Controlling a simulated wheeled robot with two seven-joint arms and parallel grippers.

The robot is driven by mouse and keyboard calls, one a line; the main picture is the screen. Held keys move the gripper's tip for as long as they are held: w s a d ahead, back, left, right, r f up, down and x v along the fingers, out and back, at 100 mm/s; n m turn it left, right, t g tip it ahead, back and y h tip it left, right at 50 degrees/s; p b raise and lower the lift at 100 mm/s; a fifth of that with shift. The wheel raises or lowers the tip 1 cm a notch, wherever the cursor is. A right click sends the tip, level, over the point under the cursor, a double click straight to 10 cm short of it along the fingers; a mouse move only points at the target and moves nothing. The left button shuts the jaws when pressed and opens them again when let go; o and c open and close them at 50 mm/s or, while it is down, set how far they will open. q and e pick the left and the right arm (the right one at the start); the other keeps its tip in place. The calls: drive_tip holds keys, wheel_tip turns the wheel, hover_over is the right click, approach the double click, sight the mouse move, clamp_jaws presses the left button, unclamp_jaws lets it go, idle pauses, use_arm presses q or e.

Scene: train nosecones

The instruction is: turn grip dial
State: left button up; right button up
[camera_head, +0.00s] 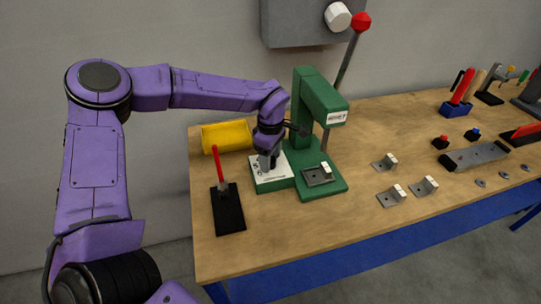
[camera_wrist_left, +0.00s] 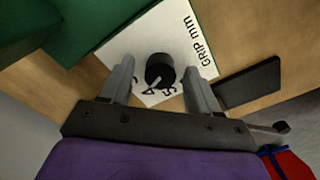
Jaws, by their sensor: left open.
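The grip dial (camera_wrist_left: 160,70) is a black round knob on a white panel (camera_wrist_left: 140,40) marked "GRIP mm" with numbers. In the head view the white panel (camera_head: 262,183) tops a green box beside the green press, and the dial is hidden by my left gripper. My left gripper (camera_head: 268,165) points down over the panel. In the left wrist view my left gripper (camera_wrist_left: 160,72) is open, with one finger on each side of the dial. Gaps show between fingers and dial; I cannot tell how far down the fingers reach. My right gripper is out of view.
The green press (camera_head: 318,98) with a red-knobbed lever (camera_head: 361,22) stands close on the right. A black plate (camera_head: 229,216) with a red-handled tool is at left, a yellow block (camera_head: 226,136) behind. Small metal brackets (camera_head: 391,195) lie to the right. The table's front middle is clear.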

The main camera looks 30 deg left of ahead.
use_arm(q)
drive_tip(key=c, duration=1)
drive_tip(key=shift+c, duration=0.2)
drive_tip(key=n, duration=0.4)
drive_tip(key=shift+n, duration=0.4)
drive_tip(key=n+b, duration=0.1)
drive_tip(key=n, duration=0.3)
drive_tip(key=shift+n, duration=0.3)
drive_tip(key=n+b, duration=0.2)
drive_tip(key=n, duration=0.3)
drive_tip(key=n+b, duration=0.2)
drive_tip(key=n, duration=0.3)
drive_tip(key=shift+r, duration=0.1)
drive_tip(key=shift+n, duration=0.4)
